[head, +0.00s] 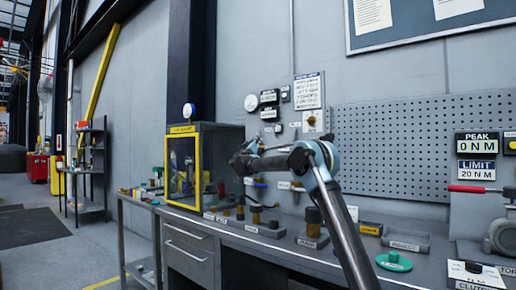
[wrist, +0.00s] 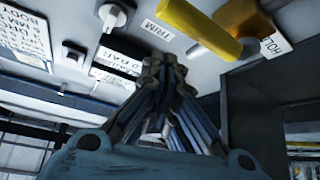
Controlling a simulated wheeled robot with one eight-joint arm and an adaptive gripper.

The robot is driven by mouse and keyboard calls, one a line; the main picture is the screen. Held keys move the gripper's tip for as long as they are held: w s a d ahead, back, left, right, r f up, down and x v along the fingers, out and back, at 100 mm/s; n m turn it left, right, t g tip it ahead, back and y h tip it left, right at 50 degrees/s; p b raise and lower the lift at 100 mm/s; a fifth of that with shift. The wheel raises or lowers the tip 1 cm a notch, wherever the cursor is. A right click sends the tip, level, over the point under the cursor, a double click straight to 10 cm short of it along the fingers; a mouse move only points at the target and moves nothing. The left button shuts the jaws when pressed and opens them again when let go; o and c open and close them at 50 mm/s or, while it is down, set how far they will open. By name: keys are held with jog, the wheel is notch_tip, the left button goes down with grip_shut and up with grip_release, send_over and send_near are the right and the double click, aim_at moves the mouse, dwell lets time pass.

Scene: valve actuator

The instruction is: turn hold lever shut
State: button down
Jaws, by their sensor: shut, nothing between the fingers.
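My gripper (wrist: 163,62) is shut and empty, its fingertips together close to the grey wall panel in the wrist view. In the head view my gripper (head: 242,162) is small, in front of the wall at the right of the yellow-framed cabinet. A yellow lever handle (wrist: 200,28) lies just beyond and right of the fingertips in the wrist view, apart from them as far as I can see. A TRIM label (wrist: 157,31) is left of it, and a partly hidden label ending in TCH (wrist: 274,44) is right. No label reading HOLD is legible, so I cannot tell which lever is it.
The yellow-framed cabinet (head: 204,165) stands close to my gripper. A white knob (wrist: 112,16) is on the panel. The workbench (head: 240,236) carries several labelled parts and a green disc (head: 394,261). A torque display (head: 477,143) hangs at right.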

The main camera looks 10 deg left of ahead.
jog(key=a+v, duration=0.2)
jog(key=v, duration=0.7)
jog(key=shift+s+a, duration=0.2)
